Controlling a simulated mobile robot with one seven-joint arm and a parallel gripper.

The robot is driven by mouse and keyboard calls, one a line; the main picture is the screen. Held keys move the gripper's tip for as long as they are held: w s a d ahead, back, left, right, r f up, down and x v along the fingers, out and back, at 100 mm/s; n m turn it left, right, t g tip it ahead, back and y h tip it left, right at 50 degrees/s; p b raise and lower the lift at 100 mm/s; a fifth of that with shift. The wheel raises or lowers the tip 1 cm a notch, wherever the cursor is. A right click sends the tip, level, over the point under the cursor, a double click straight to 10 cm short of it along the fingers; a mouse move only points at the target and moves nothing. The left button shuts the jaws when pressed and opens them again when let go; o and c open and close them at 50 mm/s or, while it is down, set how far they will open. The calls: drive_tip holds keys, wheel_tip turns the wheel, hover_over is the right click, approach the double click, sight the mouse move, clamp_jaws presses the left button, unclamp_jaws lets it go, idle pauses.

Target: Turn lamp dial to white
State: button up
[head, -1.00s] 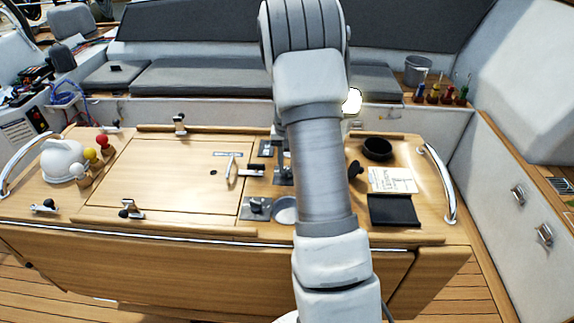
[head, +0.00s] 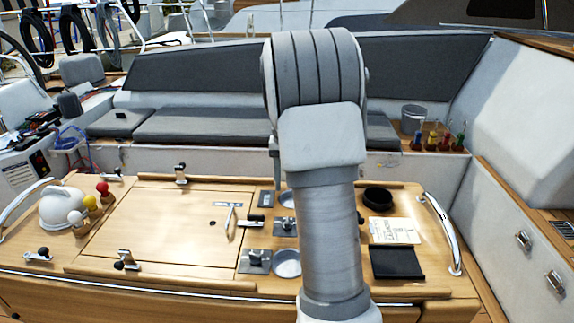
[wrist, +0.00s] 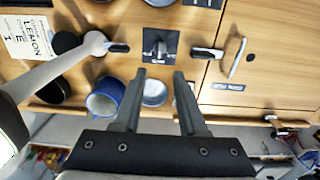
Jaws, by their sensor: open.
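No part is clearly marked as the lamp dial. A black knob on a dark square plate (wrist: 160,45) lies just beyond my fingertips in the wrist view; it also shows on the table in the head view (head: 285,229). To its left, a white post (wrist: 60,72) ends in a round base with a short black lever (wrist: 118,48). A white dome (head: 62,206) stands at the table's left, beside white, yellow and red balls (head: 89,202). My gripper (wrist: 158,73) is open and empty, its fingers apart; in the head view my arm hides it.
A blue mug (wrist: 104,99) and a metal bowl (wrist: 154,93) sit near my fingers. A hatch handle (wrist: 234,57) is to the right. A black bowl (head: 377,197), a paper card (head: 393,230) and a black tray (head: 398,263) lie right of my arm. The hatch top (head: 155,230) is bare.

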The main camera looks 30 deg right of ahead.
drive_tip(key=shift+r, duration=2.65)
drive_tip(key=s+a+r+n+t, duration=0.2)
drive_tip(key=s+a+r+n, duration=0.15)
drive_tip(key=s+a, duration=0.5)
drive_tip(key=s+a+r+n+t, duration=0.2)
drive_tip(key=s+a+r, duration=0.4)
drive_tip(key=a, duration=0.4)
drive_tip(key=s+a+f+n+t, duration=0.1)
drive_tip(key=s+a+f+n, duration=0.1)
drive_tip(key=s, duration=0.6)
drive_tip(key=a+f, duration=0.1)
drive_tip(key=a, duration=0.1)
drive_tip(key=shift+s+a+f+t, duration=0.25)
drive_tip(key=shift+a+f+t, duration=0.05)
drive_tip(key=shift+f, duration=0.1)
